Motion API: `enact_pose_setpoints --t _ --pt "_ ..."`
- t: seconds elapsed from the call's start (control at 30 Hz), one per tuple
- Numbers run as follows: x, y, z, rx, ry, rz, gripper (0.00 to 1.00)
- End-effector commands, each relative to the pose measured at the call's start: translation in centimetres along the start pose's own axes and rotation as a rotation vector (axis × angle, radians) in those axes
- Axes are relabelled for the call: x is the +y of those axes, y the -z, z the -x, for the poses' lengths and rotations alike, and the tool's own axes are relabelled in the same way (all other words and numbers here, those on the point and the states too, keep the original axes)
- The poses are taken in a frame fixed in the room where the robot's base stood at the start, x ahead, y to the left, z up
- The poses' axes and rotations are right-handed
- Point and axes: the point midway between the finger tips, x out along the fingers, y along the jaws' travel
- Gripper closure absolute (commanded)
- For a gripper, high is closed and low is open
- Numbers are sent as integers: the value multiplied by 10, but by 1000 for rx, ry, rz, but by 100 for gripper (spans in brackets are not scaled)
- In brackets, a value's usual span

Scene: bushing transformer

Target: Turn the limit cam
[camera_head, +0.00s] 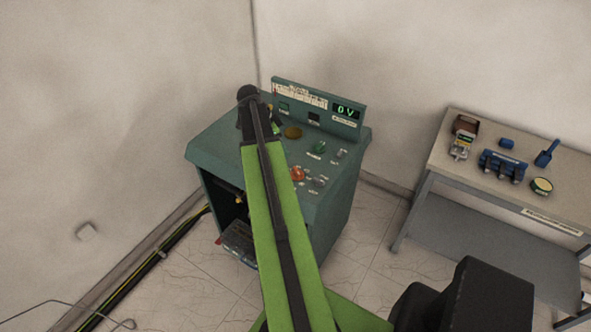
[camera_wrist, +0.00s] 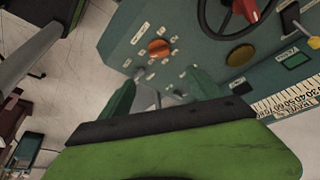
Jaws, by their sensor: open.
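The green control console (camera_head: 225,150) stands against the wall corner, with a sloped panel and a "0 V" display (camera_head: 346,110). No label legibly marks the limit cam, so I cannot tell which part it is. The wrist view shows an orange knob (camera_wrist: 159,48), a dark handwheel with a red piece (camera_wrist: 247,10) at the top edge, and a brass disc (camera_wrist: 240,55). My gripper (camera_wrist: 161,80) is open, its two green fingers apart and empty, over the panel's lower part near the orange knob. My arm hides part of the console in the head view.
A workbench (camera_head: 455,125) with several tools stands at the right. The console's front is open below, with dark equipment (camera_head: 240,240) inside. Cables (camera_head: 150,268) run along the left wall's foot. Tiled floor (camera_head: 375,235) lies clear between console and bench.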

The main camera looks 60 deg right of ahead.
Motion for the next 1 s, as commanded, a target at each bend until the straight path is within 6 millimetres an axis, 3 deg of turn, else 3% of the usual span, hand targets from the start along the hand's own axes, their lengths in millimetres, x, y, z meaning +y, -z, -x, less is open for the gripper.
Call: enact_pose_setpoints --t 0.17,0.7,0.83,1.0 --pt "0 -4 -29 -1 0 1 27" --pt "0 -5 -149 -1 -1 1 27" --pt "0 -3 -168 -1 0 0 27" --pt "0 0 -171 -1 0 1 27"
